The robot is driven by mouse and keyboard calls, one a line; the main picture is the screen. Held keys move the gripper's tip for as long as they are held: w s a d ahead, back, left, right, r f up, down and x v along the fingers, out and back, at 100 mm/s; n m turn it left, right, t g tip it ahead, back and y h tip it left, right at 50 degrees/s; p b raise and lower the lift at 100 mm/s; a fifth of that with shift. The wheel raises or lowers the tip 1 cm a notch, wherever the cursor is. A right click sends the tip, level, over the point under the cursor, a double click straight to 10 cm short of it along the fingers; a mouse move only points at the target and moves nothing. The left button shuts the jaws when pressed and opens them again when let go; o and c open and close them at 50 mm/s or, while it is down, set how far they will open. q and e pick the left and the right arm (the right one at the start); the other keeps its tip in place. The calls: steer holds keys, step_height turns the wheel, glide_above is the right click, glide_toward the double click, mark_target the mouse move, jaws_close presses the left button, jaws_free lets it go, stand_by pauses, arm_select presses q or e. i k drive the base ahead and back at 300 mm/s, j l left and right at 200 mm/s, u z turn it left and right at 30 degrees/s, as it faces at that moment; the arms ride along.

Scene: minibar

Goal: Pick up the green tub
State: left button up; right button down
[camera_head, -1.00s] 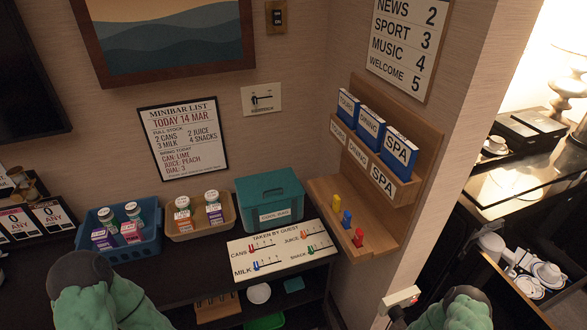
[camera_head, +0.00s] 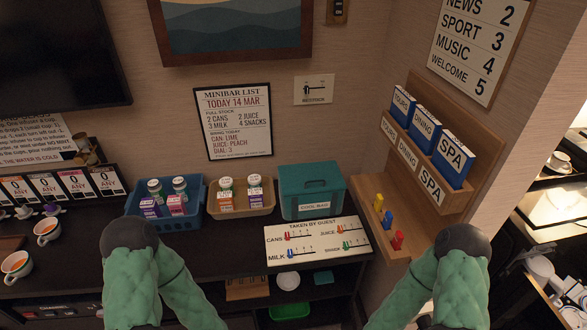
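A bright green tub-like object (camera_head: 289,311) lies low under the dark counter, close to the bottom edge of the view. Only part of it shows, and its shape is hard to make out. My two green-sleeved arms rise at the lower left and lower right, bent at dark joints. Neither gripper is in view, so I cannot see what they hold.
On the dark counter (camera_head: 225,239) stand a blue basket (camera_head: 178,222) and a tan basket (camera_head: 238,211) with bottles and cartons, a teal cool-bag (camera_head: 312,205) and a slider board (camera_head: 317,243). A white dish (camera_head: 288,280) sits on the shelf below. Cups stand at left.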

mark_target(291, 313)
steer(key=k+l+u, duration=0.1)
steer(key=k, duration=0.35)
steer(key=k+l+u, duration=0.1)
steer(key=k, duration=0.35)
steer(key=k+l+u, duration=0.15)
steer(key=l, duration=0.25)
steer(key=k+l+u, duration=0.1)
steer(key=l, duration=0.3)
steer(key=k+l+u, duration=0.15)
steer(key=l, duration=0.2)
steer(key=i+l+u, duration=0.1)
steer(key=l, duration=0.5)
steer(key=i+l+u, duration=0.1)
steer(key=l, duration=0.5)
